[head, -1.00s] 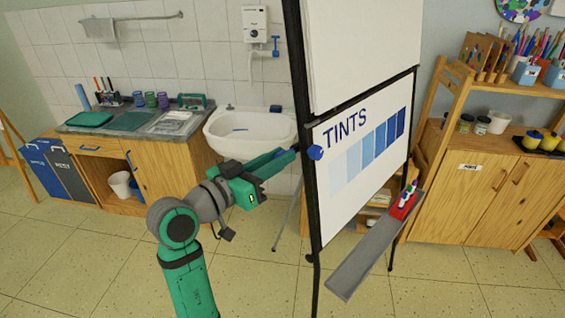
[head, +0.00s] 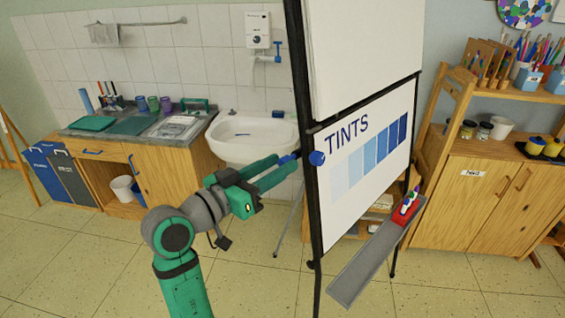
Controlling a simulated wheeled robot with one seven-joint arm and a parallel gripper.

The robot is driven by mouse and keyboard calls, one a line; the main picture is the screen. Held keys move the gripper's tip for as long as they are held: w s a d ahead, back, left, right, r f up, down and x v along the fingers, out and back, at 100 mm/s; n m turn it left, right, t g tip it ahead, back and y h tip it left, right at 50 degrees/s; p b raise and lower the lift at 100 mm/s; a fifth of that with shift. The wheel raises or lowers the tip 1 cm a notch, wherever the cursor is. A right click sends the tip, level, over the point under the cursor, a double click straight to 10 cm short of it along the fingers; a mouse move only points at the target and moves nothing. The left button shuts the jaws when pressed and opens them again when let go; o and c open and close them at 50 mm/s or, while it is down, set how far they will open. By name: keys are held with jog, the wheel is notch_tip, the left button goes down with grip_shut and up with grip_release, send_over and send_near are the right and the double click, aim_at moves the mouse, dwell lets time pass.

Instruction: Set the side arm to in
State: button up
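The flip-chart easel (head: 311,210) stands right of centre with a "TINTS" sheet. A blue round knob (head: 317,158) sits on its left post. A short dark-blue bar, which looks like the side arm (head: 289,158), sticks out left from the post at knob height. My gripper (head: 289,162) reaches up and right to this bar. Its two green fingers show a gap between them, with the blue bar's end at the fingertips. I cannot tell whether they touch it. The far side of the bar is hidden.
A white sink (head: 250,137) is behind my gripper. A grey tray (head: 365,262) with a red marker holder (head: 405,211) juts from the easel front. A wooden cabinet (head: 470,200) stands right. The floor (head: 90,255) at left is clear.

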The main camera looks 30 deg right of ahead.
jog(key=v, duration=0.8)
jog(key=shift+a, duration=0.3)
jog(key=shift+s, duration=0.15)
jog(key=w+a+f+n+t+y, duration=0.2)
jog(key=f+n+t, duration=0.25)
jog(key=f, duration=0.35)
jog(key=w+a+f+n+t+y, duration=0.15)
jog(key=f+n+t, duration=0.3)
jog(key=f, duration=0.45)
jog(key=s+a+f+n+t+y, duration=0.1)
jog(key=s+a+f+n+y, duration=0.25)
jog(key=f, duration=0.35)
jog(key=s+a+f+n+t+y, duration=0.1)
jog(key=s+a+f+n+y, duration=0.2)
jog(key=f, duration=0.5)
jog(key=s+a+f+y, duration=0.3)
jog(key=s+f, duration=0.1)
jog(key=s, duration=0.3)
jog(key=s+a+f+y, duration=0.3)
jog(key=s+f, duration=0.1)
jog(key=s, duration=0.2)
jog(key=s+a+r+m+y, duration=0.1)
jog(key=s+a+r+m, duration=0.1)
jog(key=s, duration=1.4)
jog(key=shift+r+m, duration=0.35)
jog(key=shift+r, duration=0.25)
